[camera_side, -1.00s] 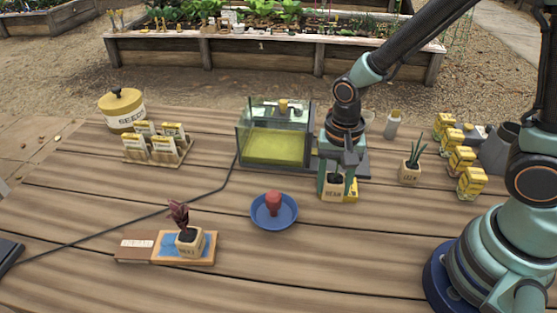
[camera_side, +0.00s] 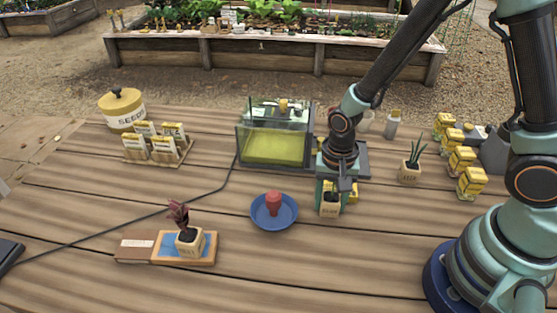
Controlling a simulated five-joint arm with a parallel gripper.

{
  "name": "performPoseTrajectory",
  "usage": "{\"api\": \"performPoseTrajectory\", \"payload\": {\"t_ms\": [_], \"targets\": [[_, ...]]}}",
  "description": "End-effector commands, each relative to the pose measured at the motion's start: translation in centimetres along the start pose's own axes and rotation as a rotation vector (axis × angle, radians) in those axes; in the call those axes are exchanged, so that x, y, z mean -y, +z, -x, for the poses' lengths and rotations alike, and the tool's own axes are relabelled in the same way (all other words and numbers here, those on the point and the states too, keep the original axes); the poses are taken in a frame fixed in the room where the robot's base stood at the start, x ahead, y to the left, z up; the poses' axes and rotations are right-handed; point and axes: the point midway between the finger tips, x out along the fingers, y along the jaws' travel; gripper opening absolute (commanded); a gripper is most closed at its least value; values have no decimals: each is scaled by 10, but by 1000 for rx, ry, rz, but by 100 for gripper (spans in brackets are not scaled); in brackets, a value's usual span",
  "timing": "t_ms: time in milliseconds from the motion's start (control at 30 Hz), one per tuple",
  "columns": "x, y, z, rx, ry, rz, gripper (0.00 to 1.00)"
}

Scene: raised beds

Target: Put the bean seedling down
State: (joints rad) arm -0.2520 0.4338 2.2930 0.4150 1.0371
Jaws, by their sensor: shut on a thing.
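The bean seedling's pale pot (camera_side: 329,208) is between the fingers of my gripper (camera_side: 336,194), to the right of the blue bowl. My gripper points down and is shut on it. The fingers and wrist hide most of the plant. I cannot tell whether the pot's base touches the table or is slightly above it.
The blue bowl (camera_side: 262,221) with a red object (camera_side: 273,204) is close on the left. A glass tank (camera_side: 275,147) stands behind. A yellow box (camera_side: 352,193) is just behind the gripper. A leek pot (camera_side: 409,174) and several yellow boxes (camera_side: 472,181) are to the right. A tray (camera_side: 208,252) holds a beet pot (camera_side: 190,242). The front middle table is clear.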

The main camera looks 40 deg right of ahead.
Motion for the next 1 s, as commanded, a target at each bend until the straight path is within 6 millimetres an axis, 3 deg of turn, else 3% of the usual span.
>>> {"api": "performPoseTrajectory", "payload": {"t_ms": [33, 100, 567, 1000], "targets": [[0, 0, 0, 0, 0, 0, 63], [0, 0, 0, 0, 0, 0, 82], [1, 0, 8, -2, -3, 0, 82], [1, -1, 76, -4, -6, 0, 82]]}}
